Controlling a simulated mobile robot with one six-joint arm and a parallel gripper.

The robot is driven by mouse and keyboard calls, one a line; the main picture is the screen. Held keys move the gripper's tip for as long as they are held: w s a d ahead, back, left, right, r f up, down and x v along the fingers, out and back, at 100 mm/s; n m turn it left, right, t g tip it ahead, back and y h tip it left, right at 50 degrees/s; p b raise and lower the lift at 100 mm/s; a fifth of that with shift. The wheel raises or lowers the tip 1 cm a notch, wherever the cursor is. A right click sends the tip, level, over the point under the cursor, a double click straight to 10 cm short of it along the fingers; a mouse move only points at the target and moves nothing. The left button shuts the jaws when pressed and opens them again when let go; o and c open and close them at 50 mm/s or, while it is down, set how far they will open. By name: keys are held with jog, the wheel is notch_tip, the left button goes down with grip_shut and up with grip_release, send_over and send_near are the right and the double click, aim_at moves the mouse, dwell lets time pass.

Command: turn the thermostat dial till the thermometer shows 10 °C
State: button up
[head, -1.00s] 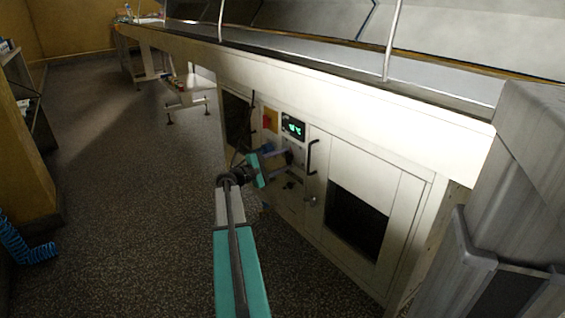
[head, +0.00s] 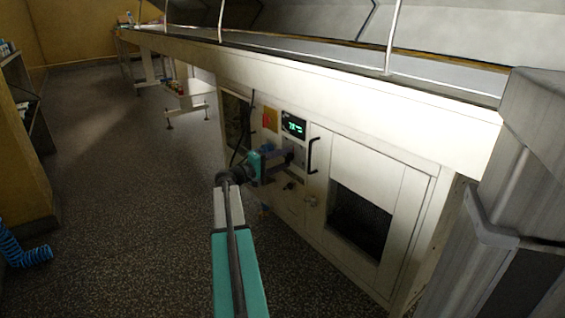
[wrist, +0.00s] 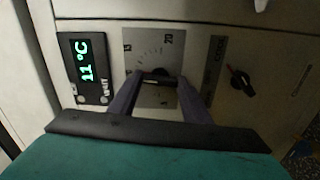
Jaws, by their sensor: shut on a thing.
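The thermostat dial (wrist: 156,76) is a dark knob on a grey scale plate (wrist: 150,45) with printed numbers, 20 among them. My gripper (wrist: 158,82) is shut on the dial, one finger on each side, and hides part of it and the lower scale. The thermometer (wrist: 85,68) is a black display to the left of the dial. It reads 11 °C in green digits, turned sideways in the wrist view. In the head view the display (head: 293,125) is lit above my gripper (head: 286,158), its digits too small to read surely.
A second dark knob (wrist: 240,82) sits to the right of the dial plate. A red switch on a yellow plate (head: 270,118) is left of the display. A black door handle (head: 313,155) stands out close to the right of my gripper.

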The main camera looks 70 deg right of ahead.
jog(key=shift+d, duration=0.1)
jog(key=o, duration=1)
jog(key=shift+o, duration=0.2)
jog(key=p+v, duration=0.4)
jog(key=v, duration=0.9)
jog(key=shift+a, duration=0.4)
jog(key=shift+w, duration=0.15)
